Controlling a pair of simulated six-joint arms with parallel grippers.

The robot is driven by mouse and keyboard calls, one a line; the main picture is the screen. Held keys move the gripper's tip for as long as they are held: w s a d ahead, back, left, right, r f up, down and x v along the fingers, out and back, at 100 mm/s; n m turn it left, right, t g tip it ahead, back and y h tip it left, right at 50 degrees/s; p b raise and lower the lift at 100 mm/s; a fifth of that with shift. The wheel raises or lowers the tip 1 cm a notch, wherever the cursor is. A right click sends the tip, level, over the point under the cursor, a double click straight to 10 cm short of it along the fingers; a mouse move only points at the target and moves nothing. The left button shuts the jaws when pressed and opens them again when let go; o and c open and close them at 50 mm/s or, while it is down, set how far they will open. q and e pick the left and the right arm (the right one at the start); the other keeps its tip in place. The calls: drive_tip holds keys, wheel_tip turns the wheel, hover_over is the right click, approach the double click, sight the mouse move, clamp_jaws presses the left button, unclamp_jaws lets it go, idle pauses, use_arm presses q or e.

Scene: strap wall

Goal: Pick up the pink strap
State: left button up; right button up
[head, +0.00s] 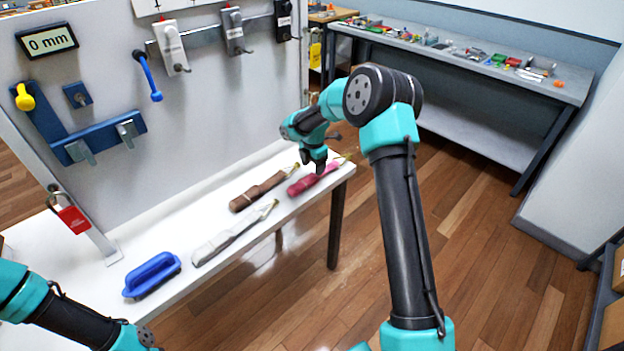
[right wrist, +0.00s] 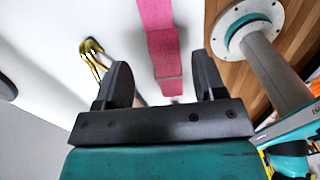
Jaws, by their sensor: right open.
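The pink strap (head: 314,179) lies folded at the right end of the white table, the last in a row of straps. My right gripper (head: 320,166) points down over it. In the right wrist view, the pink strap (right wrist: 163,50) runs between the two spread black fingers of my right gripper (right wrist: 164,82), which are open and hold nothing. I cannot tell how far above the strap the fingertips are. My left arm shows at the lower left, but its gripper fingers are out of the picture.
A brown strap (head: 263,191) and a grey-white strap (head: 232,235) lie left of the pink one, then a blue handled block (head: 152,274). A brass hook (right wrist: 93,58) lies beside the fingers. The upright panel (head: 220,110) stands behind the table (head: 195,215).

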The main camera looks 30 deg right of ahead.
drive_tip(key=shift+d+f, duration=0.15)
drive_tip(key=shift+f, duration=1.15)
drive_tip(key=shift+d+f, duration=0.15)
drive_tip(key=shift+f, duration=1.15)
drive_tip(key=c, duration=1.1)
drive_tip(key=shift+r, duration=0.15)
